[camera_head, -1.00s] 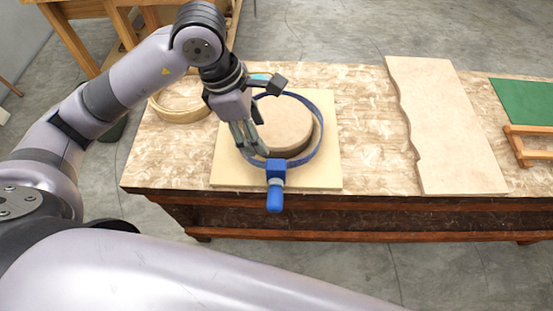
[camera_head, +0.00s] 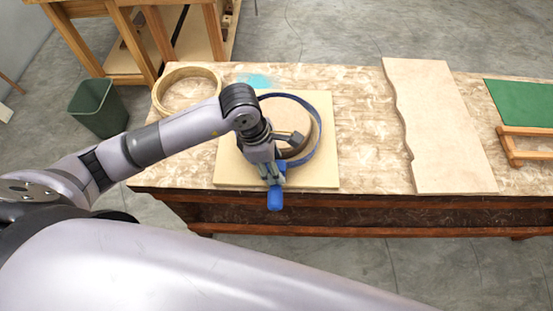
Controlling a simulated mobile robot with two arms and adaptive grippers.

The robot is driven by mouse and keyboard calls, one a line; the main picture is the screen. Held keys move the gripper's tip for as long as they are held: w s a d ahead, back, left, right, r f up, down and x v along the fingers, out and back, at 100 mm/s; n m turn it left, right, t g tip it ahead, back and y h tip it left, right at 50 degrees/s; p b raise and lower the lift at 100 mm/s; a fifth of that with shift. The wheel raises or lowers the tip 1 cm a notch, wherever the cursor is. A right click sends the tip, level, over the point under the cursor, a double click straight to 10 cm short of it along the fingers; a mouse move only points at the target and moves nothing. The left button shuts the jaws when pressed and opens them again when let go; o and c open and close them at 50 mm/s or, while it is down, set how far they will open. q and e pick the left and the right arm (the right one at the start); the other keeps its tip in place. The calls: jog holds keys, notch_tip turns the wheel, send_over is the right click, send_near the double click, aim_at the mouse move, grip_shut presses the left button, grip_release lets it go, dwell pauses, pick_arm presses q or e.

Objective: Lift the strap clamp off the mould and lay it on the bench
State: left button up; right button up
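The strap clamp is a dark blue band (camera_head: 319,137) looped loosely around the round tan mould (camera_head: 287,112), with a gap between band and mould on the right. Its blue handle (camera_head: 275,201) points toward the bench's front edge. The mould stands on a pale square board (camera_head: 318,177). My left gripper (camera_head: 272,180) is down at the clamp's blue buckle, just behind the handle. Its fingers cover most of the buckle, and I cannot tell whether they are closed on it. My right gripper is out of view.
The wooden bench (camera_head: 360,140) has clear room between the square board and a wavy-edged panel (camera_head: 440,125). A wooden ring (camera_head: 165,95) lies at back left. A green mat (camera_head: 525,100) and wooden frame (camera_head: 525,145) are at right. A green bin (camera_head: 98,108) stands on the floor.

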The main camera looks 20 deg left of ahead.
pick_arm(q)
jog(key=c, duration=1.1)
jog(key=shift+c, duration=0.2)
jog(key=shift+r, duration=0.1)
jog(key=shift+w+r, duration=0.1)
jog(key=shift+r, duration=0.45)
notch_tip(320, 180, up, 28)
jog(key=p, duration=0.2)
jog(key=shift+f, duration=0.15)
dwell(0.5)
